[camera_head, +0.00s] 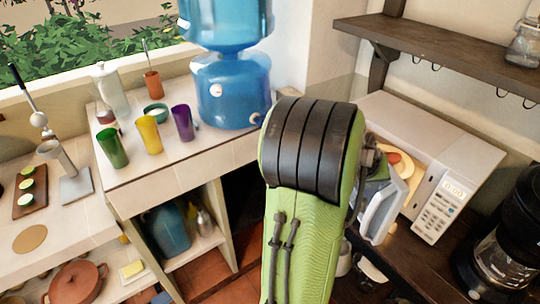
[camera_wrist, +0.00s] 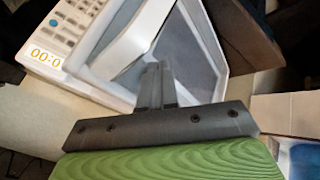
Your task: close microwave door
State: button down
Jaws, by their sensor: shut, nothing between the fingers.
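The white microwave (camera_head: 440,205) stands on the right-hand counter, with its keypad and lit display facing out. Its door (camera_head: 383,212) stands open, swung out to the left, and part of it is hidden behind my green arm. In the wrist view the door (camera_wrist: 200,62), with a white frame and grey window, fills the upper middle. The display panel (camera_wrist: 48,55) is at its left. My gripper (camera_wrist: 155,72) is shut and empty, its fingertips in front of the door beside the white handle (camera_wrist: 138,38). I cannot tell whether they touch. My arm hides the gripper in the head view.
Food on a plate (camera_head: 402,165) shows inside the microwave. A black coffee maker (camera_head: 505,245) stands close at its right. A dark wooden shelf (camera_head: 450,48) with hooks hangs above. A blue water dispenser (camera_head: 232,90) and several cups stand on the left counter.

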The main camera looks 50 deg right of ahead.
jog(key=s+d+n+t+b, duration=0.1)
jog(key=s+d+n+t, duration=0.1)
jog(key=s+d, duration=0.4)
jog(key=d+n, duration=0.1)
jog(key=d, duration=0.3)
jog(key=shift+s+d+r+n, duration=0.25)
jog(key=shift+s+n, duration=0.05)
jog(key=shift+s, duration=0.1)
